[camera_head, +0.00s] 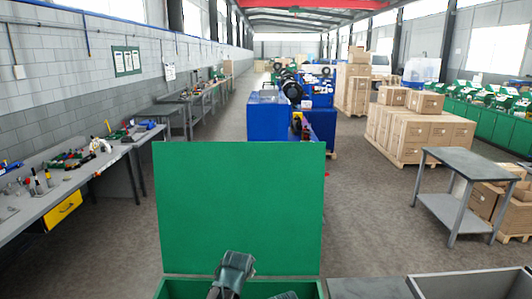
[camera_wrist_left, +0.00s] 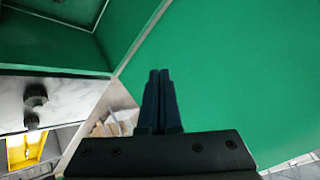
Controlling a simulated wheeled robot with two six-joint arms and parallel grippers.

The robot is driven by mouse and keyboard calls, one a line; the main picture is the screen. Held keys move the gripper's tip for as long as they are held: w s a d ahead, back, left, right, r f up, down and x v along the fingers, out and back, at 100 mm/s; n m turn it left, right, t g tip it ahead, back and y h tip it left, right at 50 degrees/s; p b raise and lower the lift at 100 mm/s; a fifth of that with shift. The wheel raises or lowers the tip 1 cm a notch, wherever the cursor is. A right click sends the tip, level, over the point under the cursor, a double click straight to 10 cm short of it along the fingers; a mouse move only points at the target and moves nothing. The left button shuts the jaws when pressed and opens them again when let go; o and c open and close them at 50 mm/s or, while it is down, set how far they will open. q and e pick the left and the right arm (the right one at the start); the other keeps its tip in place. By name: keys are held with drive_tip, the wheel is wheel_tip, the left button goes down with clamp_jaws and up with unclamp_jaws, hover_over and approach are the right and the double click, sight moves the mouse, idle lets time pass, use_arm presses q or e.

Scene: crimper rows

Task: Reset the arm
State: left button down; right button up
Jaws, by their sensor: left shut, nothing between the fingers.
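My left gripper (camera_wrist_left: 160,78) shows in the left wrist view, its two dark fingers together with nothing between them. A broad green panel (camera_wrist_left: 235,70) fills the right side of that view behind the fingers; I cannot tell how near they are to it. In the head view a dark arm part of mine rises at the bottom centre in front of the upright green panel (camera_head: 240,205). The fingertips cannot be made out there. My right gripper is in neither view.
A green box edge (camera_head: 175,288) lies below the panel. A workbench (camera_head: 85,180) with tools runs along the left wall. A grey side table (camera_head: 465,165) and stacked cartons (camera_head: 420,130) stand at right. Blue machines (camera_head: 268,118) stand beyond the panel. The floor between is clear.

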use_arm(q)
drive_tip(key=s+f+n+g+y+b, duration=0.1)
drive_tip(key=s+f, duration=0.5)
drive_tip(key=s, duration=0.8)
drive_tip(key=s+f+n+g+y+b, duration=0.1)
drive_tip(key=s+f+n+g+b, duration=0.3)
drive_tip(key=s, duration=1.1)
wheel_tip(320, 180, down, 4)
drive_tip(key=g+b, duration=0.1)
drive_tip(key=g, duration=0.3)
drive_tip(key=shift+d+r+n, duration=0.2)
drive_tip(key=shift+d+n, duration=0.1)
drive_tip(key=shift+d, duration=0.1)
drive_tip(key=shift+a, duration=0.1)
